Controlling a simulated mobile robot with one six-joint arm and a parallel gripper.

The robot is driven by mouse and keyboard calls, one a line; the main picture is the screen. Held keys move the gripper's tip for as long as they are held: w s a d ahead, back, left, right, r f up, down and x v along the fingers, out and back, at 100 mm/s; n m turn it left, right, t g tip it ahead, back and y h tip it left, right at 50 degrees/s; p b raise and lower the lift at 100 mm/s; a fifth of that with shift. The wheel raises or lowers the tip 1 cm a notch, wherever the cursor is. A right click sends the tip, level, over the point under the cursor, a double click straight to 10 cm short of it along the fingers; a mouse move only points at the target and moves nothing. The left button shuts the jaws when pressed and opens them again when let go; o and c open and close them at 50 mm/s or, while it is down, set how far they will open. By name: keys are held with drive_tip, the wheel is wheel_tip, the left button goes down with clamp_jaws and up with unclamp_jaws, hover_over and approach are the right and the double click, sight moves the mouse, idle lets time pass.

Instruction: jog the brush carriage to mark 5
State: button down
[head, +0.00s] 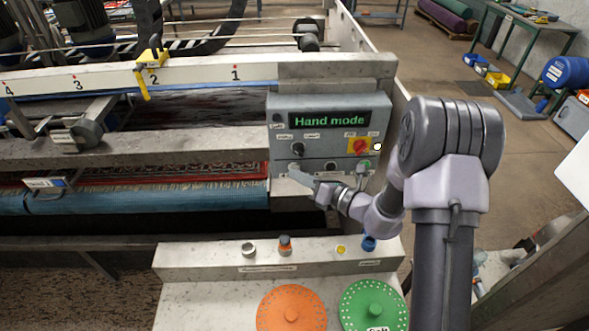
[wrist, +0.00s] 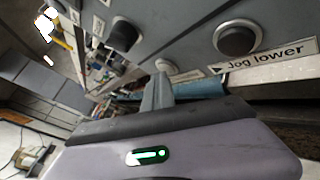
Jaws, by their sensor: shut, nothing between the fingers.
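The grey control box (head: 328,110) shows "Hand mode" in green on its display. A yellow pointer (head: 151,60) stands at mark 2 on the white scale rail (head: 110,76); marks 4, 3, 2 and 1 are readable and mark 5 is not in view. The brush carriage itself I cannot clearly make out. My gripper (head: 295,174) is shut and empty in front of the box's lower left part. In the wrist view its fingers (wrist: 158,94) point toward the panel. There, a round dark button (wrist: 236,38) sits beside a "Jog lower" label. Contact with any button I cannot tell.
A red and yellow switch (head: 360,146) and a dark knob (head: 298,149) are on the box. Below stands a ledge with small knobs (head: 285,246), an orange disc (head: 291,308) and a green disc (head: 374,306). A rug (head: 215,177) lies under the beam at left.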

drive_tip(key=shift+s, duration=0.75)
drive_tip(key=shift+s+b, duration=0.65)
drive_tip(key=shift+s, duration=1.85)
